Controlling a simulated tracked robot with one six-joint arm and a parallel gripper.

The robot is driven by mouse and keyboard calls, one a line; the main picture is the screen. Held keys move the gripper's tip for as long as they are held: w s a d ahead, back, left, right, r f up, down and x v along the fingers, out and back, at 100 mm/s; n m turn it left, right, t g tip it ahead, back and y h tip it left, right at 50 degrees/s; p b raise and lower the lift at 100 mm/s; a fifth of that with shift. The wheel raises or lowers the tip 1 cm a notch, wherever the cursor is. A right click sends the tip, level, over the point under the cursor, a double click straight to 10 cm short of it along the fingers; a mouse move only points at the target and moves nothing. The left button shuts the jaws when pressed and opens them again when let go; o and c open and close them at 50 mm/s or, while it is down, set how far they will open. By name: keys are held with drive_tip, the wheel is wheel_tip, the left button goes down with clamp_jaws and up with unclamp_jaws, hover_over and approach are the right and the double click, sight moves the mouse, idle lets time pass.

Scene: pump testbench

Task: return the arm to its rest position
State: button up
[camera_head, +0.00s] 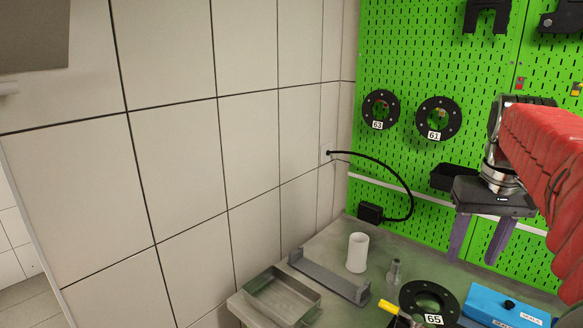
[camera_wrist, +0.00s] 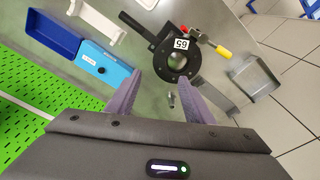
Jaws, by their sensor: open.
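My gripper (camera_head: 481,240) hangs above the bench at the right of the head view, in front of the green pegboard. Its two purple fingers point down and stand apart, with nothing between them. In the wrist view my gripper (camera_wrist: 154,84) shows the same spread fingers, with the bench below and beyond the tips. My red arm comes in from the right edge of the head view. A black ring marked 65 (camera_head: 408,297) lies on the bench below and left of the gripper, and it also shows in the wrist view (camera_wrist: 161,57).
The grey bench (camera_head: 335,240) holds a grey tray (camera_head: 256,298), a grey bracket (camera_head: 330,276), a white cylinder (camera_head: 357,253), a small metal part (camera_head: 394,272) and a blue box (camera_head: 485,310). Rings 63 (camera_head: 368,110) and 61 (camera_head: 424,118) hang on the pegboard (camera_head: 400,70). A tiled wall (camera_head: 175,150) stands left.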

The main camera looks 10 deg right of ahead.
drive_tip(key=s+a+f+n+t, duration=0.1)
drive_tip(key=s+a+f, duration=0.2)
drive_tip(key=a, duration=0.5)
drive_tip(key=s+a+f+n+t, duration=0.1)
drive_tip(key=s+a+f, duration=0.2)
drive_tip(key=a+f, duration=0.2)
drive_tip(key=s+a+f+n+t, duration=0.1)
drive_tip(key=s+a+f, duration=0.3)
drive_tip(key=a, duration=0.7)
drive_tip(key=shift+f+n+t+y, duration=0.3)
drive_tip(key=shift+n+t, duration=0.1)
drive_tip(key=shift+t, duration=0.2)
drive_tip(key=shift+c, duration=0.5)
